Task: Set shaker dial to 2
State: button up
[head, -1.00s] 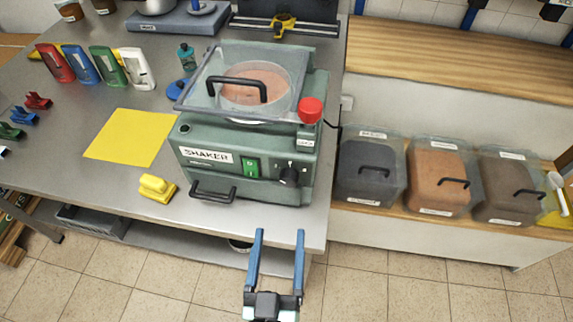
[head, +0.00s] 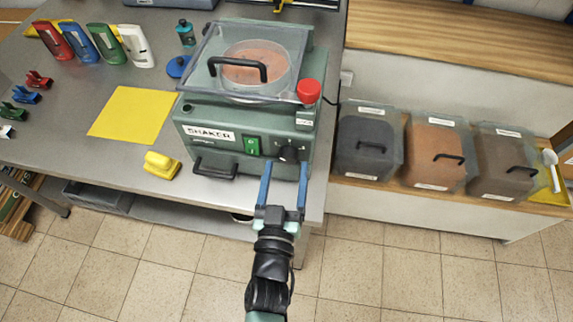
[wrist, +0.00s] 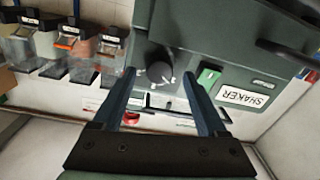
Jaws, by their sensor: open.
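The green shaker (head: 245,150) stands at the right front of the metal table. Its black dial (head: 288,153) is low on the right of the front panel, beside a green switch (head: 252,146). The shaker's clear lid (head: 245,55) is down over a round orange-brown container.
A black handle (head: 215,168) juts from the shaker front, left of the dial. A red knob (head: 309,91) sits above it. A yellow block (head: 162,165) and yellow mat (head: 133,113) lie to the left. Lidded bins (head: 365,143) stand on the right shelf.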

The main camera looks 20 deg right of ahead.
jog(key=shift+w+d, duration=0.35)
jog(key=shift+w, duration=0.15)
grip_shut()
